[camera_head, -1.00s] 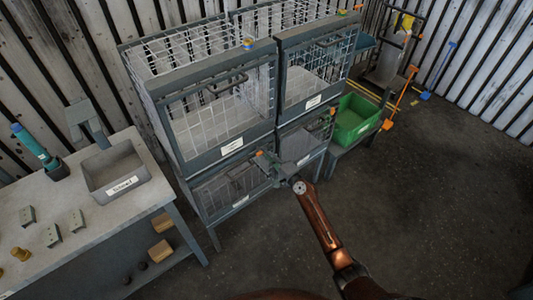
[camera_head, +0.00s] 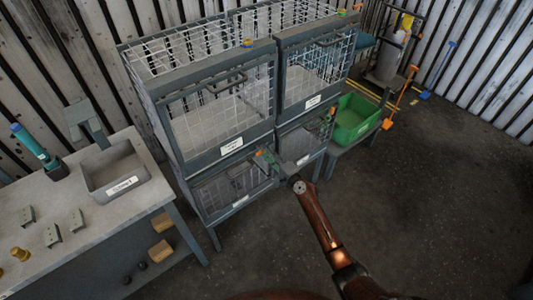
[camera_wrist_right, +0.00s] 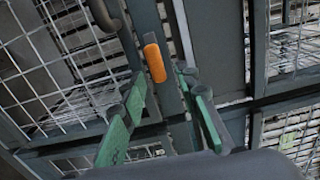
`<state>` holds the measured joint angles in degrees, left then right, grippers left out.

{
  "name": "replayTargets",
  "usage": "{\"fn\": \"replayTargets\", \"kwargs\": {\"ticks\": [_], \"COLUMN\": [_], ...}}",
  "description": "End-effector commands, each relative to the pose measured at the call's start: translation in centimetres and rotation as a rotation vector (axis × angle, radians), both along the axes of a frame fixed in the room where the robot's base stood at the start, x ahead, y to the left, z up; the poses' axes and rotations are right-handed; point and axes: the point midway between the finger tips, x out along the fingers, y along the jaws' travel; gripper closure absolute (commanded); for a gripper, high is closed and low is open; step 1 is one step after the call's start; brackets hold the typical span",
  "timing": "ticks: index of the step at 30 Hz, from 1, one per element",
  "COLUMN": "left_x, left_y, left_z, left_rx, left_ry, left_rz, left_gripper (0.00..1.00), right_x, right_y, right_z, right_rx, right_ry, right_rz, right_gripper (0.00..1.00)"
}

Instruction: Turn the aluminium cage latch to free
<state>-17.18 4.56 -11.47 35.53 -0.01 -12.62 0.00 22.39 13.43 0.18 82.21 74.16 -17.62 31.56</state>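A latch with an orange grip (camera_wrist_right: 154,63) sits on the dark frame post of a cage in the right wrist view. In the head view a small orange spot by my right gripper seems to be this latch. The cage labels are too small to read, so I cannot tell which cage is the aluminium one. My right gripper (camera_head: 267,160) is at the front of the lower cages. In the wrist view its two green-padded fingers (camera_wrist_right: 166,108) are apart, with the orange grip just beyond and between their tips; I see no contact. My left gripper is not in view.
Wire cages (camera_head: 222,105) are stacked in two rows with grey frames. A green bin (camera_head: 355,118) stands to their right. A workbench (camera_head: 98,210) with a grey tray (camera_head: 114,168) and small metal parts is at the left. The floor at right is clear.

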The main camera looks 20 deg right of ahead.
Motion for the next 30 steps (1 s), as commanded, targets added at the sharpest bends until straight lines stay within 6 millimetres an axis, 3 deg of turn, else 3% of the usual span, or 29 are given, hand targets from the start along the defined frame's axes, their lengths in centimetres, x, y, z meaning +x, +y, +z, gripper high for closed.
{"fn": "replayTargets", "kwargs": {"ticks": [7, 21, 30], "left_x": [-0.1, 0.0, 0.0], "left_y": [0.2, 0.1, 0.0], "left_z": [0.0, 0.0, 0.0], "left_rx": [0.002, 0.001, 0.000], "left_ry": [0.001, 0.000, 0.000], "left_rz": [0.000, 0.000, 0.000], "left_gripper": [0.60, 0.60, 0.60], "right_x": [-0.9, -9.3, -11.3], "right_y": [-0.4, -3.4, -4.1], "right_z": [-0.1, -0.1, 0.0], "right_rx": [0.000, -0.001, 0.000], "right_ry": [0.001, 0.001, 0.000], "right_rz": [0.000, 0.000, 0.000], "right_gripper": [0.71, 0.71, 0.71]}}
